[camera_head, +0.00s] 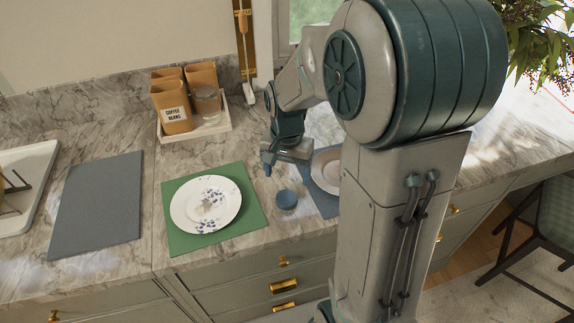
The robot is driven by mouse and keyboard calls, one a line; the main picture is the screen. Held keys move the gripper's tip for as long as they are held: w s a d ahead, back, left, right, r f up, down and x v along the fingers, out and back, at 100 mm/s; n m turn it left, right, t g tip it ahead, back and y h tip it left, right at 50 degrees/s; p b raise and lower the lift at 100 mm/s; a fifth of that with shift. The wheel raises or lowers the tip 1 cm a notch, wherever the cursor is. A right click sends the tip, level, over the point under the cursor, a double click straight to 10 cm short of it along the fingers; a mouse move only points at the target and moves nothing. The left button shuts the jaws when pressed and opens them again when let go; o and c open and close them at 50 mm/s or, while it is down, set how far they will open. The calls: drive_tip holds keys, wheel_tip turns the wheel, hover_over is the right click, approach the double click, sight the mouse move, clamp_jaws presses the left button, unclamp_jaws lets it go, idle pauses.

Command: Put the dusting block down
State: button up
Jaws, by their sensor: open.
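My own arm hides part of the counter to the right.
A white plate (205,204) with blue decoration and a greyish patch lies on the green mat (178,238). Another plate (325,170) is partly behind my arm. A tray (222,126) holds canisters and a glass. The grey mat (97,205) is bare.

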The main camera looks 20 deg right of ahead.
drive_tip(key=s+r+n+t, duration=0.1)
drive_tip(key=s+r+n, duration=0.2)
drive_tip(key=s+r, duration=0.2)
drive_tip(key=s+r+n+t, duration=0.2)
drive_tip(key=s+r+n, duration=0.2)
drive_tip(key=s, duration=0.5)
drive_tip(key=shift+r+t, duration=0.3)
drive_tip(key=shift+r, duration=0.05)
drive_tip(key=shift+s, duration=0.1)
drive_tip(key=shift+c, duration=0.3)
idle(0.5)
